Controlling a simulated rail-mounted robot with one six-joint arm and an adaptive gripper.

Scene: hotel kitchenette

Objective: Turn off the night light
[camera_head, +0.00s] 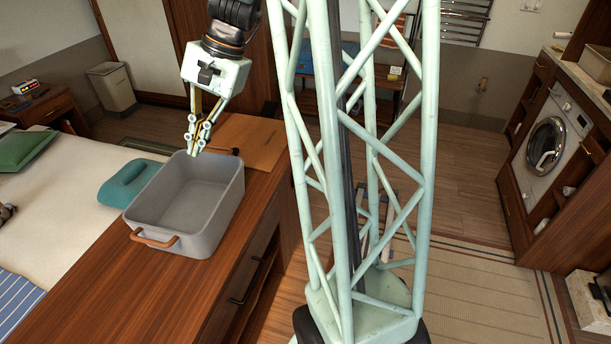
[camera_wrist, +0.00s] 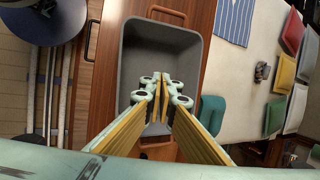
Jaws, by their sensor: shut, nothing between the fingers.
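I cannot clearly make out a night light in either view. A small device with red and green spots (camera_head: 26,87) sits on the bedside table (camera_head: 45,106) at the far left; what it is cannot be told. A pale wall plate (camera_head: 531,5) is at the top right edge. My gripper (camera_head: 196,147) points down over the far part of a grey bin (camera_head: 208,226), shut and empty. The wrist view shows its fingertips (camera_wrist: 163,92) together above the same bin (camera_wrist: 188,48).
The bin stands on a wooden counter (camera_head: 110,305). A teal cushion (camera_head: 135,183) and the bed (camera_head: 62,190) lie to its left. A washing machine (camera_head: 552,140) is at the right. Wooden floor (camera_head: 462,180) is open between.

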